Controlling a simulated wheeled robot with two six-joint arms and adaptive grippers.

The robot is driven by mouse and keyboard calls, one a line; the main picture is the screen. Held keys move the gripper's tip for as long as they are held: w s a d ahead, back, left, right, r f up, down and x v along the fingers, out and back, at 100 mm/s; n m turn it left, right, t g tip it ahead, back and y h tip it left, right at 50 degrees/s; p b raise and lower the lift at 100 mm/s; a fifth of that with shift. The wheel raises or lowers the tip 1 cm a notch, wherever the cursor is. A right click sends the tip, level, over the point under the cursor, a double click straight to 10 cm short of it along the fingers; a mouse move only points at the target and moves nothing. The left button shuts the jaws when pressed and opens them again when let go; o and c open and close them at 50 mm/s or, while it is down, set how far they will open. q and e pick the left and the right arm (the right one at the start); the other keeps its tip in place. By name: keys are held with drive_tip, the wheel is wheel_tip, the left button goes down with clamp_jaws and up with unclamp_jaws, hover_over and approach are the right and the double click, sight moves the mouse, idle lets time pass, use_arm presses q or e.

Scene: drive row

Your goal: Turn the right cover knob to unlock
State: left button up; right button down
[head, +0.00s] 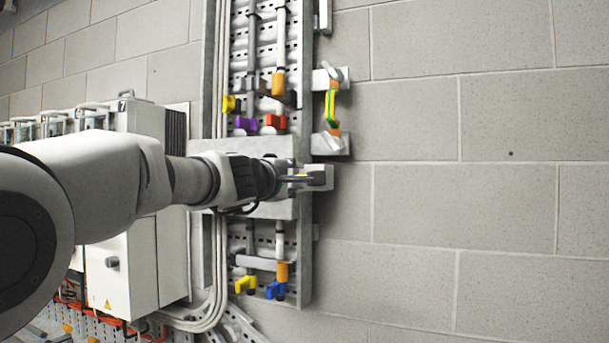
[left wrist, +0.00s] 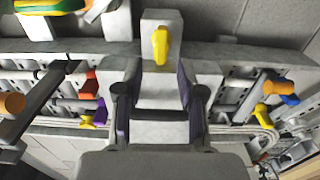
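A white drive cabinet (head: 125,265) stands at the left in the head view. A small dark grey knob (head: 112,262) sits on its lower front cover. My left arm crosses the cabinet's upper part and hides much of it. My left gripper (head: 300,179) is well to the right of that knob, in front of the grey cable rack. In the left wrist view my left gripper (left wrist: 156,88) is open, its two fingers apart, with nothing visible held between them. The knob does not show in that view. My right gripper is not in view.
A grey vertical rack (head: 305,240) carries cables with coloured clips. A grey box (left wrist: 147,24) with a yellow handle (left wrist: 160,45) lies just beyond my left fingertips. A green-and-yellow piece (head: 331,103) is on the rack's right. The block wall (head: 450,200) at right is clear.

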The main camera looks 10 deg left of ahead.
use_arm(q)
drive_tip(key=w, duration=0.1)
drive_tip(key=w+d+p, duration=0.1)
drive_tip(key=w, duration=0.1)
drive_tip(key=w+d+p, duration=0.1)
drive_tip(key=w, duration=0.1)
drive_tip(key=shift+w, duration=0.15)
drive_tip(key=shift+s+a, duration=0.3)
drive_tip(key=shift+a, duration=0.1)
drive_tip(key=shift+w+d, duration=0.1)
drive_tip(key=shift+w, duration=0.05)
clamp_jaws()
drive_tip(key=shift+f+n, duration=0.1)
drive_tip(key=shift+n, duration=0.2)
drive_tip(key=n, duration=1.7)
drive_tip(key=shift+r, duration=0.2)
drive_tip(key=shift+n, duration=0.3)
drive_tip(key=shift+r, duration=0.1)
